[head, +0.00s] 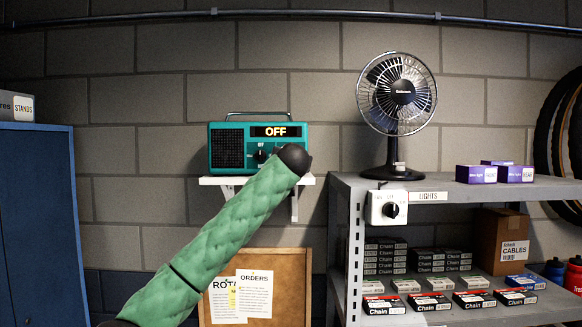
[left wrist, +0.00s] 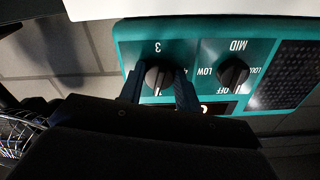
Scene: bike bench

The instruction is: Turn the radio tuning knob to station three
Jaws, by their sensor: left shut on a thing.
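The teal radio (head: 247,160) stands on a white wall shelf (head: 218,181); its display (head: 276,131) reads OFF. In the left wrist view the radio (left wrist: 195,52) is upside down. Its tuning knob (left wrist: 157,77) is black, with a 3 and a partly hidden 4 on its dial; I cannot tell where its pointer stands. My left gripper (left wrist: 160,92) is shut on this knob, one finger on each side. In the head view my dark wrist hides the gripper and the tuning knob. The other knob (left wrist: 234,74), marked OFF, LOW, MID and LOUD, is free. My right gripper is not in view.
A blue cabinet (head: 38,220) is at left. A notice board (head: 291,290) hangs below the radio shelf.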

